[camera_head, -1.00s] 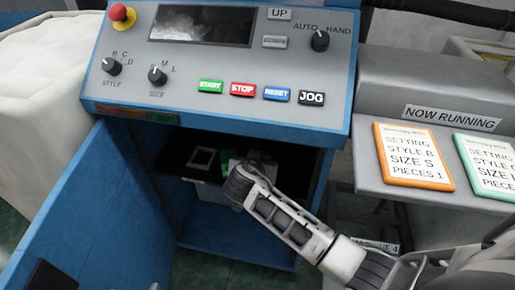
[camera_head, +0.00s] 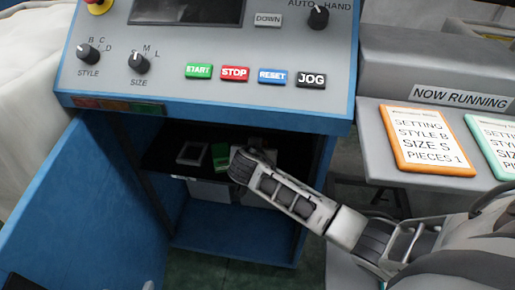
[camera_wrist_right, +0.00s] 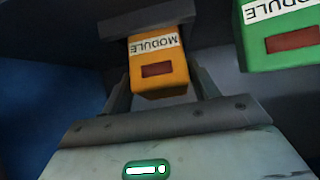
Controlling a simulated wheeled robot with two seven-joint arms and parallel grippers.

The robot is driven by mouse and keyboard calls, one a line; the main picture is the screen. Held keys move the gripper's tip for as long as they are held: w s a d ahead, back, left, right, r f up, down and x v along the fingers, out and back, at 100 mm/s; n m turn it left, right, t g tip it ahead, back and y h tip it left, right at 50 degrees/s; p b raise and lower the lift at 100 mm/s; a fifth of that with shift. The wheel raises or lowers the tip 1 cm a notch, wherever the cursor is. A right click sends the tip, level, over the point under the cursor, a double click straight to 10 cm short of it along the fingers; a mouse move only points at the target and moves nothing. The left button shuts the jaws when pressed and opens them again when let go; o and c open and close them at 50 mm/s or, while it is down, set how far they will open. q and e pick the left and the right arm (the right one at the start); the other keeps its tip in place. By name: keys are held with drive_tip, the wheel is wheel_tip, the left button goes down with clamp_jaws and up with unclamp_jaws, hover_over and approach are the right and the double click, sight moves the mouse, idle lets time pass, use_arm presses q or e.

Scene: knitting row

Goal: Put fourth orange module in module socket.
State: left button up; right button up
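An orange module (camera_wrist_right: 160,70) with a white label and a dark red window sits between the two fingers of my right gripper (camera_wrist_right: 160,88) in the right wrist view. The fingers appear to close on its two sides. A grey bracket (camera_wrist_right: 118,24) lies at its far end; I cannot tell whether it is the socket or how deep the module sits in it. In the head view my right gripper (camera_head: 241,166) reaches into the dark cabinet and hides the orange module. My left gripper is not in view.
A green module (camera_wrist_right: 285,35) stands beside the orange one; it also shows in the head view (camera_head: 220,156). Left of it is a grey square frame (camera_head: 193,153). The blue cabinet door (camera_head: 95,215) is open. The control panel (camera_head: 215,95) overhangs the opening.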

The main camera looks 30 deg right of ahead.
drive_tip(key=shift+w+r, duration=0.15)
drive_tip(key=shift+r, duration=0.05)
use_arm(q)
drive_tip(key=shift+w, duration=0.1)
use_arm(e)
drive_tip(key=shift+r, duration=0.1)
drive_tip(key=shift+s+a+r, duration=0.2)
drive_tip(key=shift+s+a, duration=0.05)
drive_tip(key=p+v, duration=0.3)
drive_tip(key=v, duration=0.8)
drive_tip(key=s+a+f+n+y, duration=0.5)
drive_tip(key=s+f+y, duration=0.1)
drive_tip(key=s, duration=0.1)
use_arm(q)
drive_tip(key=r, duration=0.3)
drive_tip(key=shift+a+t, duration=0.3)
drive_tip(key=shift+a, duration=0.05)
use_arm(e)
drive_tip(key=s+a+r+n+t+y, duration=0.2)
drive_tip(key=s+r+n+t+y, duration=0.1)
drive_tip(key=s, duration=0.6)
drive_tip(key=shift+s+a+r+n+y, duration=0.2)
drive_tip(key=shift+s+r+n+y, duration=0.1)
drive_tip(key=shift+r+n+y, duration=0.5)
